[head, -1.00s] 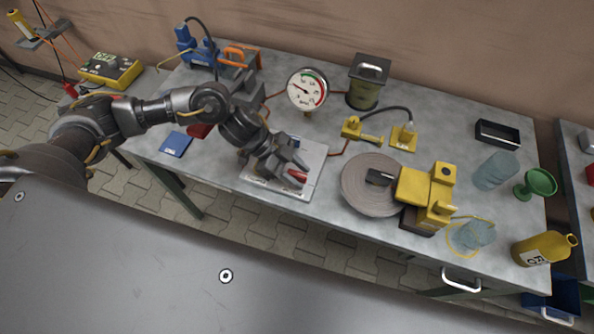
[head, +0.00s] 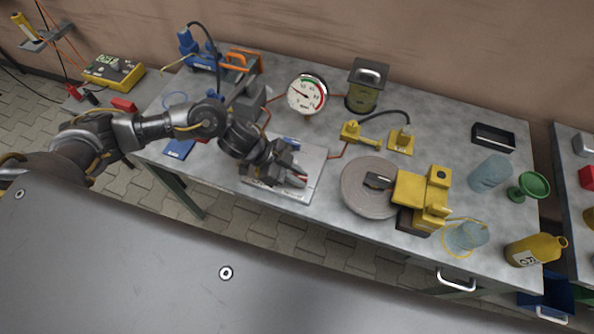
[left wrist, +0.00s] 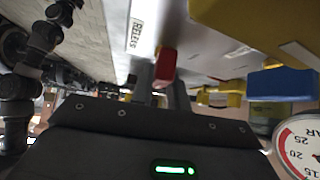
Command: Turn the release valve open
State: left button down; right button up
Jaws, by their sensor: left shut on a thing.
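The release valve's white plate (head: 312,165) lies flat on the front of the grey bench in the head view. My left gripper (head: 292,176) is low over this plate, pointing down and to the right. In the left wrist view, a red handle (left wrist: 165,66) sits at the tips of my left gripper (left wrist: 164,88), which is shut on it. The plate shows a partly readable label (left wrist: 136,33) there. The fingers and wrist hide most of the handle in the head view, so its exact angle is unclear. My right gripper is not in view.
A round pressure gauge (head: 307,94) stands behind the plate. A coiled hose disc (head: 367,187) and a yellow device (head: 418,190) stand to its right. A blue pad (head: 180,149) lies to its left. The bench's right rear has some clear room.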

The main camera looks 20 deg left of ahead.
pick_arm(q)
jog(key=n+t+p, duration=0.2)
jog(key=p, duration=0.1)
jog(key=n+p, duration=0.1)
jog(key=shift+s+r+n+t+y, duration=0.1)
jog(key=shift+r+n+t+y, duration=0.15)
jog(key=shift+n+t+y, duration=0.15)
jog(key=shift+n+t+y+p, duration=0.3)
jog(key=shift+n+t+p, duration=0.3)
jog(key=shift+n+p, duration=0.3)
jog(key=shift+f+n+t+y+p, duration=0.15)
jog(key=shift+n+t+y+p, duration=0.4)
jog(key=shift+n, duration=0.35)
jog(key=n+t+y, duration=0.1)
jog(key=n, duration=0.1)
jog(key=shift+f+n+t, duration=0.1)
jog(key=shift+n+t, duration=0.15)
jog(key=shift+n, duration=0.05)
jog(key=shift+d+n+t+y+p, duration=0.1)
jog(key=shift+n+t+y+p, duration=0.3)
jog(key=shift+n+y, duration=0.45)
jog(key=shift+r+n+y+p, duration=0.2)
jog(key=shift+n+y+p, duration=0.5)
jog(key=shift+n+p, duration=0.55)
jog(key=shift+f+n+t+y+p, duration=0.1)
jog(key=shift+n+t+y+p, duration=0.3)
jog(key=shift+n+y+p, duration=0.85)
jog(key=shift+w+h, duration=0.2)
jog(key=shift+h, duration=0.05)
